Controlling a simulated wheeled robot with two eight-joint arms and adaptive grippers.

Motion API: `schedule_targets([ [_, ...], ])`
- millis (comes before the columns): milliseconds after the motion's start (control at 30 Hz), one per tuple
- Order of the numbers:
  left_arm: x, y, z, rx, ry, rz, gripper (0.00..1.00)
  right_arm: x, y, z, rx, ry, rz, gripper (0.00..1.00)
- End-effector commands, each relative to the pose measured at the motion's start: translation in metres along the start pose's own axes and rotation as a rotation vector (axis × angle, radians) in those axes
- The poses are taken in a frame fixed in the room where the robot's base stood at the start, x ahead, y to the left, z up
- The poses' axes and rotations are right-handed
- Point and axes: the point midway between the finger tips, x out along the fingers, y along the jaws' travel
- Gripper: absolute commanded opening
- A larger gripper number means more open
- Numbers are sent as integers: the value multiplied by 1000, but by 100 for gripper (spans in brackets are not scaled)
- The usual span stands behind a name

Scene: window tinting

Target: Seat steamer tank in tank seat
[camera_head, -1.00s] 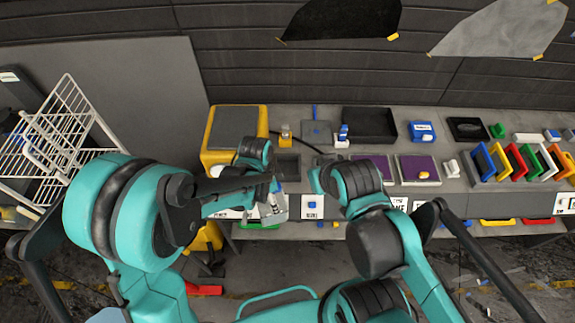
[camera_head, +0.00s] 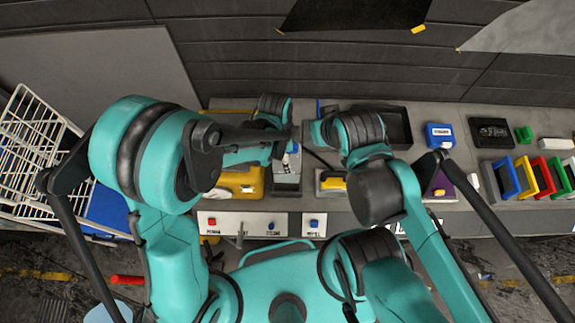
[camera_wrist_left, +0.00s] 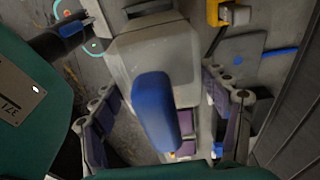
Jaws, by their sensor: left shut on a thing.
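The steamer tank (camera_wrist_left: 155,62) is a grey block with a blue handle (camera_wrist_left: 155,112). In the left wrist view it fills the middle, between the spread finger links of my left gripper (camera_wrist_left: 165,118), which is shut on it. The exact finger contact is hidden. In the head view my left gripper (camera_head: 287,152) is above the bench, beside the yellow steamer (camera_head: 240,184), which my arm partly covers. The tank seat cannot be made out clearly. My right arm reaches in from the right; its fingers are hidden.
A control panel (camera_head: 240,224) with red and blue buttons is at the bench front. A yellow-and-black tool (camera_head: 331,182) lies to the right. Further right are a black tray (camera_head: 400,127), a blue box (camera_head: 440,135) and coloured frames (camera_head: 505,178). A white wire rack (camera_head: 35,150) stands left.

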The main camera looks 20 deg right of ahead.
Motion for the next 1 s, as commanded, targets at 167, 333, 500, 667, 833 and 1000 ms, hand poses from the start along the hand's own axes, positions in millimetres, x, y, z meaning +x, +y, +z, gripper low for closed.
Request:
schedule_targets([
  [167, 29, 0, 4, 0, 0, 0, 15, 16, 0, 12, 0, -1, 0, 0],
  [333, 52, 0, 6, -1, 0, 0, 15, 26, 0, 19, 0, -1, 0, 0],
  [500, 72, 0, 9, -1, 0, 0, 15, 36, 0, 26, 0, 0, 0, 0],
  [667, 97, 0, 12, -1, 0, 0, 15, 47, 0, 34, 0, 0, 0, 0],
  [833, 97, 0, 12, -1, 0, 0, 15, 46, 0, 34, 0, 0, 0, 0],
  [1000, 98, 0, 12, -1, 0, 0, 15, 47, 0, 34, 0, 0, 0, 0],
])
